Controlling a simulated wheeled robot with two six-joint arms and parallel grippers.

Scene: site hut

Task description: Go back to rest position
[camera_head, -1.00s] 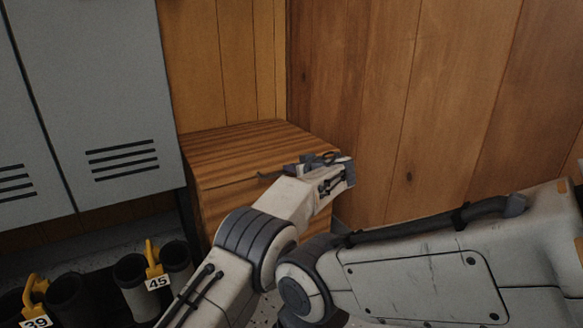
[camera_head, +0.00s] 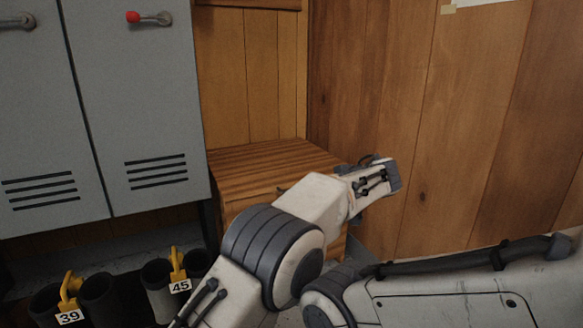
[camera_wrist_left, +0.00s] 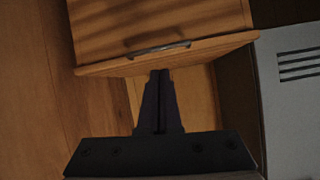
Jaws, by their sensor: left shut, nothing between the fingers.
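My left gripper (camera_wrist_left: 161,75) shows in the left wrist view with its dark fingers together and nothing between them. Beyond the fingertips is a wooden cabinet (camera_wrist_left: 160,20) with a grey bar handle (camera_wrist_left: 158,50). I cannot tell whether the fingers touch it. In the head view a white and grey arm of mine crosses in front of the same cabinet (camera_head: 255,165), its wrist end over the cabinet's right side. The fingers are hidden there. My right gripper is not in view.
Grey lockers (camera_head: 140,90) stand left of the cabinet, one with a red-tipped handle (camera_head: 134,17). A wood-panelled wall (camera_head: 400,100) is close behind and right of the wrist.

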